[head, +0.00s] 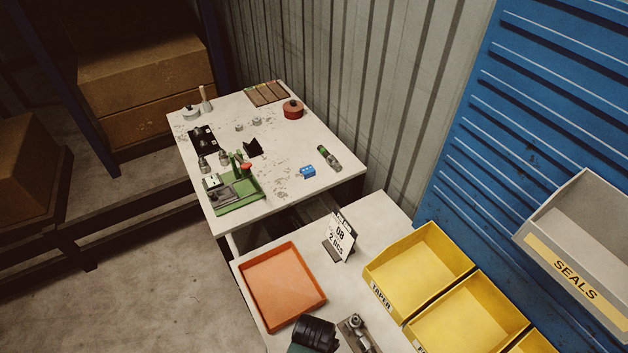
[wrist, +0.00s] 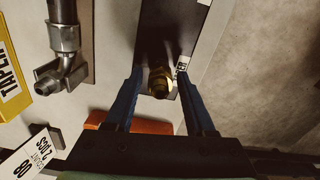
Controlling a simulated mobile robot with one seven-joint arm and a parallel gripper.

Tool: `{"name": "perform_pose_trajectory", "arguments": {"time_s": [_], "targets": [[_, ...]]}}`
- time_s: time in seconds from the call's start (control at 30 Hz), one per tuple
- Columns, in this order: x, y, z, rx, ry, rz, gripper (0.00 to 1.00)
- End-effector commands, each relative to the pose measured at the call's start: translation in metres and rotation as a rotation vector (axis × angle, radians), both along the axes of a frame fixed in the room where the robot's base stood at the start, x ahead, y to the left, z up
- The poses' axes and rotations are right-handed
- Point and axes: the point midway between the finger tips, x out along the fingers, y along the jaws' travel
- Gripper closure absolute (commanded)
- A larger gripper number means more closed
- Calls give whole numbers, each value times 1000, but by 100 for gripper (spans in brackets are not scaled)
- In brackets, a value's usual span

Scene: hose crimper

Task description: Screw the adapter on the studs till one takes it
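In the wrist view a brass threaded fitting (wrist: 159,83) stands out from a dark plate (wrist: 163,42) with a small label beside it. I cannot tell whether it is a stud or the adapter on one. My gripper (wrist: 160,74) has its two blue fingers apart on either side of it, with a visible gap to each, so it is open and holds nothing. In the head view my dark wrist shows at the bottom edge, and the fingers and the dark plate are hidden or out of frame.
An orange tray (head: 282,286), a card stand (head: 341,238) and yellow bins (head: 418,268) are on the near table. A green fixture (head: 236,192) and small parts sit on the far table.

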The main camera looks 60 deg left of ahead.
Motion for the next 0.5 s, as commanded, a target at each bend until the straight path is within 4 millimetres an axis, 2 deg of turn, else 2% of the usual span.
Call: {"name": "perform_pose_trajectory", "arguments": {"time_s": [0.07,0.37,0.5], "targets": [[0,0,0,0,0,1,31],[0,0,1,0,0,3,31],[0,0,9,1,-1,3,31]]}}
